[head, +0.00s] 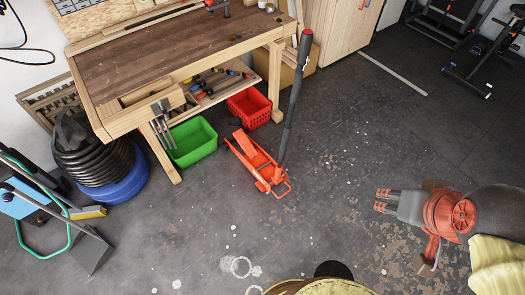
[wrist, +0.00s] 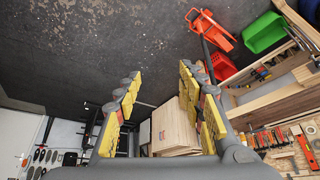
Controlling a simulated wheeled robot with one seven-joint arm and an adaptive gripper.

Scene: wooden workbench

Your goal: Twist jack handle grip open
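The orange-red floor jack (head: 258,165) stands on the floor in front of the workbench. Its long black handle (head: 294,100) leans up and to the right, with a dark grip (head: 304,45) and a reddish band near the top. In the wrist view the jack (wrist: 212,28) is at the upper right, and its handle runs down behind the right finger, so the grip is hidden there. My gripper (head: 381,200) is at the right of the head view, well apart from the handle. In the wrist view its yellow-padded fingers (wrist: 160,75) are spread with nothing between them.
The workbench (head: 170,55) stands behind the jack. A green bin (head: 192,143) and a red crate (head: 249,106) sit beneath it. A wooden cabinet (head: 340,30) is behind the handle. A blue-based vacuum with coiled hose (head: 125,188) is at left. The floor between gripper and jack is clear.

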